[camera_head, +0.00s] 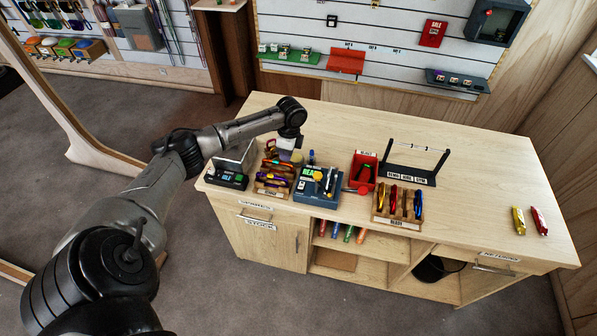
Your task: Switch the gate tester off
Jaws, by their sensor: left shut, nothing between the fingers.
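The blue bench device (319,199), which looks like the gate tester, stands near the front edge of the workbench, left of its middle. Its green screen (309,172) is lit, with lettering partly legible as "REA". My left gripper (287,153) points down just behind and left of the device, above the wooden carabiner rack. It is shut and empty, apart from the device as far as I can tell. My right gripper is out of view.
A dark box with a small green display (229,180) stands left of the carabiner rack (273,186). Right of the device are a red bin (362,170), another carabiner rack (398,218) and a black stand (412,174). The bench's right half (485,180) is mostly clear.

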